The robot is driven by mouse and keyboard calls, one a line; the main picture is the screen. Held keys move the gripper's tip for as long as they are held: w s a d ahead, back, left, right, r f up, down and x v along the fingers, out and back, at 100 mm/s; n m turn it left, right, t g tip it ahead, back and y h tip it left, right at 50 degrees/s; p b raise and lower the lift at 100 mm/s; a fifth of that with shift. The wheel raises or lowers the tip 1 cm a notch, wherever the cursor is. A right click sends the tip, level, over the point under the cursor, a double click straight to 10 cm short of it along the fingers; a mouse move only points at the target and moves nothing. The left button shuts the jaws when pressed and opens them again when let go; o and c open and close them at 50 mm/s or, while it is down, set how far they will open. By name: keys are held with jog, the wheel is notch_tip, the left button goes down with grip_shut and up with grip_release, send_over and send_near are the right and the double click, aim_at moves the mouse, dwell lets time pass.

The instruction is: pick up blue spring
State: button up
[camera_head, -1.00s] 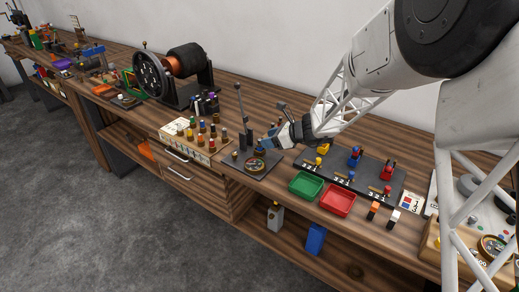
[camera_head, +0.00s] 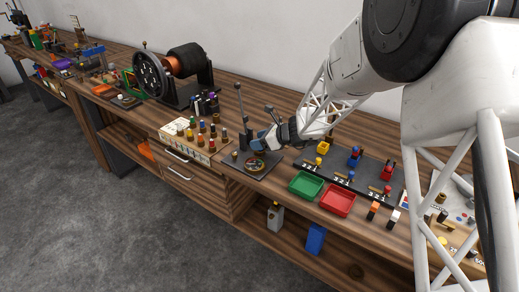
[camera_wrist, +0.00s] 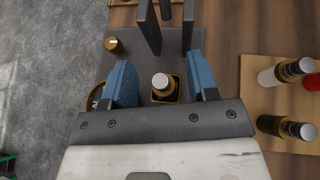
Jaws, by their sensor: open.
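I cannot make out a blue spring for certain in either view. My gripper (camera_head: 256,143) is open over the dark plate (camera_head: 240,167) in the head view. In the wrist view its two blue-padded fingers (camera_wrist: 161,68) stand on either side of a silver-capped piece (camera_wrist: 160,82) seated in a dark square holder with a brass-coloured rim. A gap shows between the piece and each finger. In the head view, my gripper hides this piece.
A round dial (camera_head: 256,164) lies on the plate's front part, and two dark upright levers rise behind. A brass knob (camera_wrist: 114,45) is at the plate's left. Pegs on a wooden block (camera_wrist: 251,110) stand right in the wrist view. Green (camera_head: 306,186) and red (camera_head: 338,201) trays are nearby.

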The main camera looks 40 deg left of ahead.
grip_shut()
jog(key=shift+r, duration=0.1)
dwell(0.3)
jog(key=shift+r, duration=0.45)
notch_tip(320, 180, up, 2)
jog(key=shift+s+d+r, duration=0.15)
jog(key=shift+r, duration=0.1)
jog(key=s+d+r, duration=0.1)
jog(key=s+d, duration=0.9)
jog(key=d, duration=0.1)
jog(key=shift+s+d+r, duration=0.2)
jog(key=shift+s, duration=0.1)
